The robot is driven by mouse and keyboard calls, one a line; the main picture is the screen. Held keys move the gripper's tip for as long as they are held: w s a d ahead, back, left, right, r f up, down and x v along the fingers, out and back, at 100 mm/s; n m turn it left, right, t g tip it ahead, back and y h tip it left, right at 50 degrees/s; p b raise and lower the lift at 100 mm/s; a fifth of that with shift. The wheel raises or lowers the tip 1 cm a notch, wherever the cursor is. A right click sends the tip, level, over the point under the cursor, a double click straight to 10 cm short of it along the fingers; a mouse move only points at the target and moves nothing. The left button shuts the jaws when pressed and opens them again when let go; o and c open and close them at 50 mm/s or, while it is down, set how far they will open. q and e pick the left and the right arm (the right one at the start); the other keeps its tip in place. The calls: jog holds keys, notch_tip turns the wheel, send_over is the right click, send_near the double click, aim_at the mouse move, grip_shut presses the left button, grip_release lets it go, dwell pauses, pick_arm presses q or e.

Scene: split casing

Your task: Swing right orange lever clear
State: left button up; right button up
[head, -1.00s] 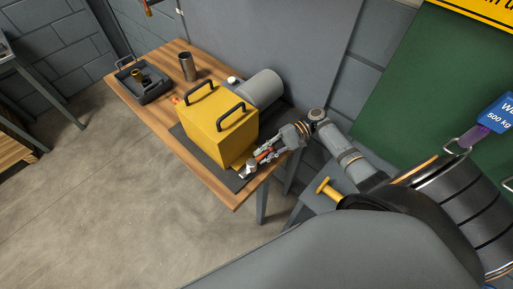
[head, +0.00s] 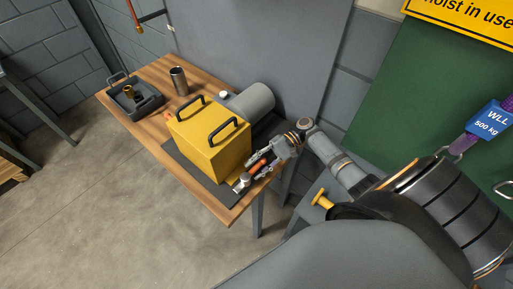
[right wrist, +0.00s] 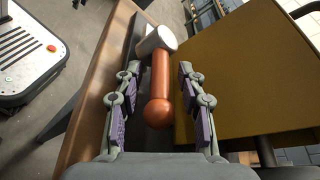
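The yellow casing (head: 210,150) stands on a dark mat on the wooden table, with two black handles on top. The right orange lever (head: 258,166) is beside its right-hand end; its pivot is a pale round knob. In the right wrist view, the lever (right wrist: 160,75) points towards me from the pale pivot and ends in an orange ball. My right gripper (head: 256,168) is open, with one finger on each side of the lever. In the right wrist view, gaps show between the lever and both fingers of the gripper (right wrist: 159,78). My left gripper is not in view.
A grey cylindrical motor (head: 252,100) sits behind the casing. A metal cup (head: 179,81) and a dark tray (head: 150,107) with a brass part stand at the table's left end. The table edge (right wrist: 88,110) runs close to the right gripper. Bare floor lies in front.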

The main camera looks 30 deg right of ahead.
aim_at(256, 165)
jog(key=shift+s+r, duration=0.1)
jog(key=shift+r, duration=0.1)
notch_tip(256, 165, up, 10)
jog(key=shift+f, duration=0.15)
jog(key=shift+f, duration=0.1)
dwell(0.4)
